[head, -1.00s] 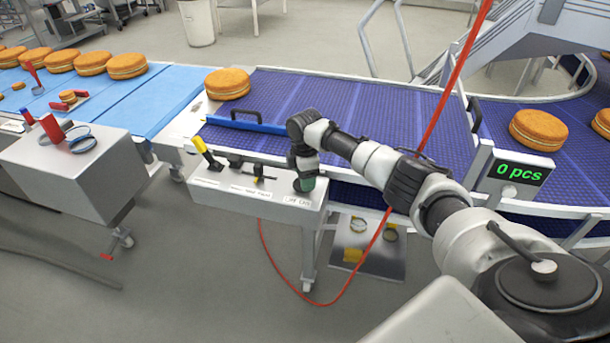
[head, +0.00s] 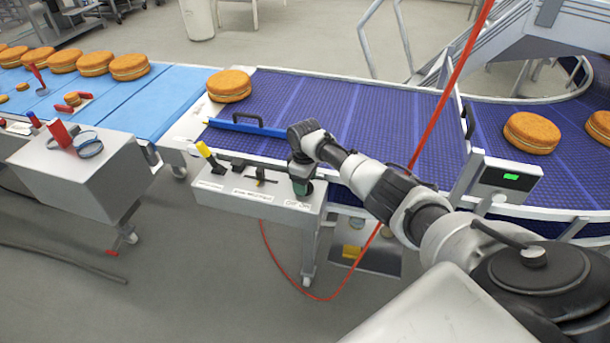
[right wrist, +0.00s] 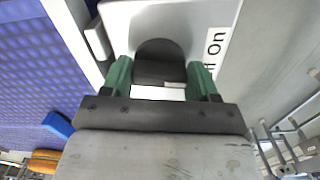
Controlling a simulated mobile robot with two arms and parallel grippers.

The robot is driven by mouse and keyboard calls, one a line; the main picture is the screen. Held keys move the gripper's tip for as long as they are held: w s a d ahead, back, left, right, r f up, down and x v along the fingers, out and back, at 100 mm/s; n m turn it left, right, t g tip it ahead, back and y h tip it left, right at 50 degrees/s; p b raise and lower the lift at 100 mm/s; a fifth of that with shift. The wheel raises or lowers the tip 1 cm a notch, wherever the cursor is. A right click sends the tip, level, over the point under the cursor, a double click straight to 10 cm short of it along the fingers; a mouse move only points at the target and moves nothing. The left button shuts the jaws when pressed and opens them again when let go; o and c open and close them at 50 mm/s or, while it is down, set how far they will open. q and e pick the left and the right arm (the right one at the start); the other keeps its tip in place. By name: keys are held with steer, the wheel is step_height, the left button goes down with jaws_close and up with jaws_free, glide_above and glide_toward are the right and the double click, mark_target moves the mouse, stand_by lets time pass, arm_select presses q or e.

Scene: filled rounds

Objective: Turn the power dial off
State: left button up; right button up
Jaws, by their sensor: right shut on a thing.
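The power dial (right wrist: 160,50) is dark and round-topped. It stands on the pale panel beside a printed label (right wrist: 216,50), partly cut off, that ends in "On". My right gripper (right wrist: 160,72) has its green fingers on either side of the dial and is shut on it. In the head view my right gripper (head: 302,187) points down at the right end of the grey control box (head: 255,203) and hides the dial there. My left gripper is not in view.
A yellow-handled lever (head: 205,150) and small black switches (head: 255,173) sit left on the control box. Round cakes (head: 228,85) rest on the blue belts. A display (head: 507,180) stands at right, and a red cable (head: 265,245) hangs below.

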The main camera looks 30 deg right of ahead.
steer(key=shift+r+m+p, duration=0.1)
steer(key=shift+m+p, duration=0.75)
steer(key=shift+m, duration=1.25)
steer(key=o, duration=0.9)
step_height(320, 180, up, 11)
steer(key=shift+f+b, duration=0.15)
steer(key=shift+b, duration=0.2)
